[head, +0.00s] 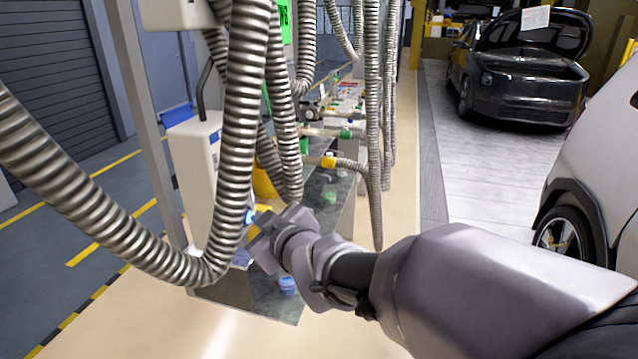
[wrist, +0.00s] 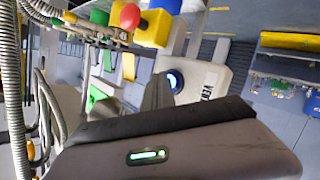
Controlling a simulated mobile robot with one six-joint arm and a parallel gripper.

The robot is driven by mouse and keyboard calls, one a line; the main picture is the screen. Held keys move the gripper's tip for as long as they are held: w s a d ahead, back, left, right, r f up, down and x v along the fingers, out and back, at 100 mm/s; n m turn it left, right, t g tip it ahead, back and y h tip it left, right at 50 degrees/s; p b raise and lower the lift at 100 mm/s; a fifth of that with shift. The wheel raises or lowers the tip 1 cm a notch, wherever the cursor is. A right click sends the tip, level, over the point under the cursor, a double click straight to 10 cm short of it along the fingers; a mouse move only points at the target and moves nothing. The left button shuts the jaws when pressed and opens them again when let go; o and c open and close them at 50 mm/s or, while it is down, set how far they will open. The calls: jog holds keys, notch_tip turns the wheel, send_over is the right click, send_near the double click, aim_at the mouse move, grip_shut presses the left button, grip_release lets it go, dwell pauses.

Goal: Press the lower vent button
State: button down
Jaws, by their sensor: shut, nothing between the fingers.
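The vent button (wrist: 174,80) is a dark round button with a glowing blue ring, on a white housing (wrist: 204,77) with partly hidden lettering that looks like "VENT". In the head view a blue glow (head: 250,215) shows beside the white unit (head: 196,172), right at my gripper (head: 256,228). In the wrist view my gripper (wrist: 157,92) is shut and empty, its dark fingers just left of the button and overlapping the housing's edge. I cannot tell whether the fingertips touch the button. Only one lit button is clear, so I cannot tell upper from lower.
Thick ribbed metal hoses (head: 240,130) hang close in front of the white unit and my wrist. A dark bench (head: 325,195) with caps and fittings runs behind. A grey post (head: 145,110) stands left. Cars (head: 520,75) are at right; the floor between is clear.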

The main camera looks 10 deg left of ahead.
dwell(0.4)
jog(key=shift+s+d, duration=0.1)
jog(key=shift+d, duration=0.75)
jog(key=d+p, duration=0.1)
jog(key=d, duration=0.4)
jog(key=shift+s+p, duration=0.2)
jog(key=shift+p, duration=0.2)
